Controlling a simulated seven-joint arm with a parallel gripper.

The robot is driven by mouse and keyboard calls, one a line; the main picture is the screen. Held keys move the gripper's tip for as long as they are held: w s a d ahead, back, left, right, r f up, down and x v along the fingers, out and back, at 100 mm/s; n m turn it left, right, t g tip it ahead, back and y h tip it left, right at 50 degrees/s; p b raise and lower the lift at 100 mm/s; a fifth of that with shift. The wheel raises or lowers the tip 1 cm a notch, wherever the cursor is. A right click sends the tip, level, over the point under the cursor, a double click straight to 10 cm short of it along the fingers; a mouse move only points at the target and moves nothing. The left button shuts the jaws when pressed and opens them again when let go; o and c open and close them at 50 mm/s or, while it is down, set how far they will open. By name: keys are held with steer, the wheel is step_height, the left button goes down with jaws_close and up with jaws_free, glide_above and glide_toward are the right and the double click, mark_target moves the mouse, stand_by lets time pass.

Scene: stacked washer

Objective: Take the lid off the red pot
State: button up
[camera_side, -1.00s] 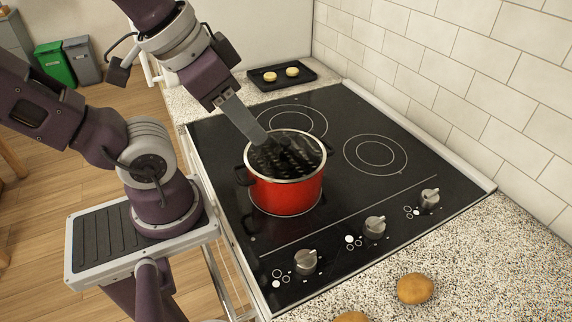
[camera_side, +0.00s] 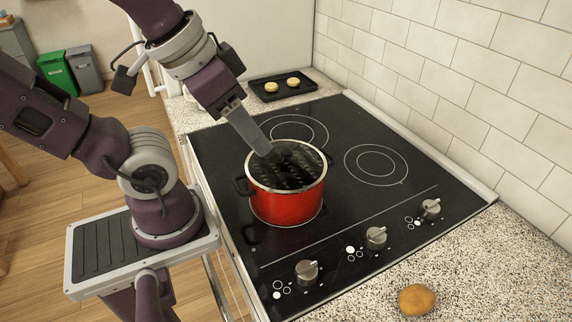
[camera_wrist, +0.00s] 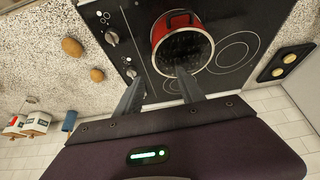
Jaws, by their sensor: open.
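The red pot (camera_side: 288,208) stands on the front-left part of the black cooktop and also shows in the wrist view (camera_wrist: 158,32). Its lid (camera_side: 307,177) is on top, dark and glassy with a pale metal rim. A dark knob shows near the lid's middle, partly hidden by my gripper. My gripper (camera_side: 267,153) is tilted down over the lid from the upper left, its tips close to the knob. In the wrist view my gripper's (camera_wrist: 159,76) two fingers are spread, with the right tip at the pot's edge. Nothing is held, and I cannot tell whether a finger touches the lid.
The cooktop (camera_side: 372,207) has free room right of the pot. Knobs (camera_side: 376,237) line its front edge. A black tray (camera_side: 281,94) with two round pale items sits behind. A potato (camera_side: 417,299) lies on the front counter. A tiled wall (camera_side: 440,80) bounds the right.

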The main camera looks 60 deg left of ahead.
steer(key=w+a+n+g, duration=0.2)
steer(key=w+n+g, duration=0.1)
steer(key=w+n, duration=0.15)
steer(key=n+g, duration=0.2)
steer(key=n, duration=0.2)
glide_above(286, 150)
steer(key=f, duration=0.3)
steer(key=shift+w+a, duration=0.1)
steer(key=shift+w, duration=0.15)
steer(key=f, duration=0.7)
steer(key=shift+s+f, duration=0.15)
steer(key=shift+s, duration=0.1)
jaws_close()
